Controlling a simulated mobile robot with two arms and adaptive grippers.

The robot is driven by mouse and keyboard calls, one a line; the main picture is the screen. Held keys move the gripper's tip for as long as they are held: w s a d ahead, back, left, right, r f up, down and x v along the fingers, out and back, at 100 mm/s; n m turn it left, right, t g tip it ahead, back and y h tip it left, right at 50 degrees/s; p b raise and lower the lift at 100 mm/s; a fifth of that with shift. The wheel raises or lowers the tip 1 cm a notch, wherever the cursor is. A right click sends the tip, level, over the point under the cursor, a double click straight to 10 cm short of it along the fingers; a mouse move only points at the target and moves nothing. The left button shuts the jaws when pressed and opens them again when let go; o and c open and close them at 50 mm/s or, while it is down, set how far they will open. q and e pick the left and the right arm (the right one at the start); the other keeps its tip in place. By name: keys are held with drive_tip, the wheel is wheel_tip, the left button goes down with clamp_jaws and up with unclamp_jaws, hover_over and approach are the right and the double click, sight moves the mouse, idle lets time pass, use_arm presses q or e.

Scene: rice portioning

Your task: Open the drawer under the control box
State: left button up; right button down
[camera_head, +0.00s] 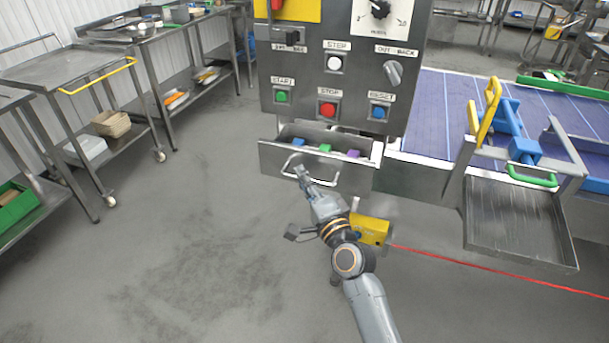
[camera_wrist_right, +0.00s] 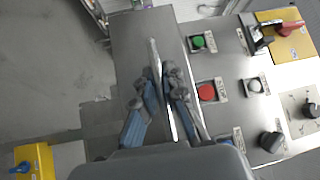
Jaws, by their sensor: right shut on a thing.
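The grey control box (camera_head: 300,68) stands at the top centre of the head view, with the drawer (camera_head: 268,158) below it. The drawer is pulled out part way, and a blue, a green and a purple item show inside. Its curved metal handle (camera_head: 332,181) is on the front panel. My right gripper (camera_head: 301,172) is shut on the handle at its left part. In the right wrist view, the gripper (camera_wrist_right: 162,78) has its fingers around the handle bar (camera_wrist_right: 153,55) against the grey drawer front (camera_wrist_right: 135,40). My left gripper is not in view.
A yellow box (camera_head: 372,230) is near the floor beside my right arm, with a red line running right. A purple conveyor (camera_head: 440,115) and a metal tray (camera_head: 515,215) stand to the right. Steel carts (camera_head: 75,72) stand at the left. The floor left of the drawer is clear.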

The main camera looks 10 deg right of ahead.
drive_tip(key=c, duration=1.4)
unclamp_jaws()
drive_tip(key=v, duration=1.2)
drive_tip(key=s+f+n+g+h, duration=0.1)
drive_tip(key=s+f+n+g, duration=0.2)
drive_tip(key=f, duration=0.9)
drive_tip(key=s+f+n+g, duration=0.2)
drive_tip(key=s+f+g, duration=0.1)
drive_tip(key=f, duration=1)
drive_tip(key=s+f+n+g+h, duration=0.1)
drive_tip(key=s+f+n+g, duration=0.15)
drive_tip(key=f, duration=0.95)
drive_tip(key=s+d+f+n+g, duration=0.2)
drive_tip(key=s+f+n+g, duration=0.25)
drive_tip(key=s+f, duration=0.9)
drive_tip(key=s+d+f+n+g, duration=0.1)
drive_tip(key=s+f, duration=0.2)
drive_tip(key=s, duration=0.3)
drive_tip(key=s+d+f+n+g+h, duration=0.1)
drive_tip(key=s+d+f+n+g, duration=0.1)
drive_tip(key=s, duration=0.5)
drive_tip(key=s+d+f+n+g+h, duration=0.1)
drive_tip(key=s+f+g, duration=0.1)
drive_tip(key=s+f, duration=0.2)
drive_tip(key=s, duration=0.3)
drive_tip(key=shift+d+n, duration=0.4)
